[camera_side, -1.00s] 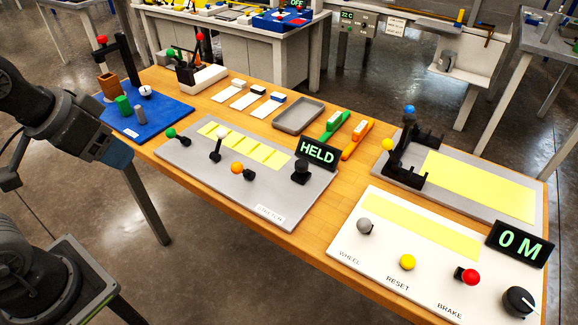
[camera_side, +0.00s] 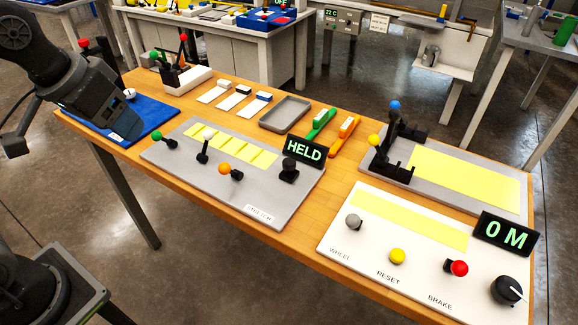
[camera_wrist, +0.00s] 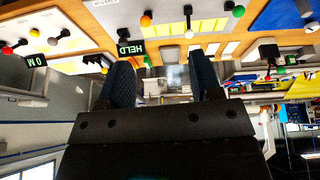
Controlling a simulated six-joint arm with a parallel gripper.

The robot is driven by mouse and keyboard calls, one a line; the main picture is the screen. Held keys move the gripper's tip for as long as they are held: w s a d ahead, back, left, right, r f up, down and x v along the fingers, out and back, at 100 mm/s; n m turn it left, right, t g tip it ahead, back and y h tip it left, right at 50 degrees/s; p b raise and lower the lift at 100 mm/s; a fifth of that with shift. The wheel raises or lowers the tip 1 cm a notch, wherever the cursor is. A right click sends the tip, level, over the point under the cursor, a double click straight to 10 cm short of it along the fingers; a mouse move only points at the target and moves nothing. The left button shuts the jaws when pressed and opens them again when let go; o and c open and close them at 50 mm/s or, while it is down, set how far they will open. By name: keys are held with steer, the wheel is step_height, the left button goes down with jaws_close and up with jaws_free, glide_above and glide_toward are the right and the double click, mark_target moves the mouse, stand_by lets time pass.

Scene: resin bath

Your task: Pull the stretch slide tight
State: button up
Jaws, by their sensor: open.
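The grey stretch panel (camera_side: 262,206), labelled STRETCH, lies on the wooden table. It carries a green-knobbed lever (camera_side: 156,141), a white-knobbed lever (camera_side: 206,138), an orange knob (camera_side: 224,169) and a black knob (camera_side: 289,168). I cannot tell which of these is the slide. A sign (camera_side: 305,150) behind the panel reads HELD. My gripper (camera_side: 126,121) is at the left, over the blue mat and apart from the panel. In the wrist view, my gripper (camera_wrist: 164,84) has two separated fingers with nothing between them; the panel (camera_wrist: 165,17) appears upside down at the top.
A white panel (camera_side: 330,246) with wheel, reset and brake controls stands at right, with a 0 M display (camera_side: 506,235). Behind are a grey tray (camera_side: 286,114), green and orange tools, and a black lever stand (camera_side: 391,160). The blue mat (camera_side: 155,118) is partly hidden by my arm.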

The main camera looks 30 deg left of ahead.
steer(key=w+d+r+g, duration=0.15)
steer(key=w+d, duration=0.25)
steer(key=w, duration=0.6)
steer(key=n+g, duration=0.3)
glide_above(289, 161)
step_height(289, 161, down, 11)
step_height(289, 161, down, 13)
steer(key=shift+f, duration=0.15)
steer(key=c, duration=1)
steer(key=shift+s, duration=3.55)
steer(key=shift+c, duration=0.2)
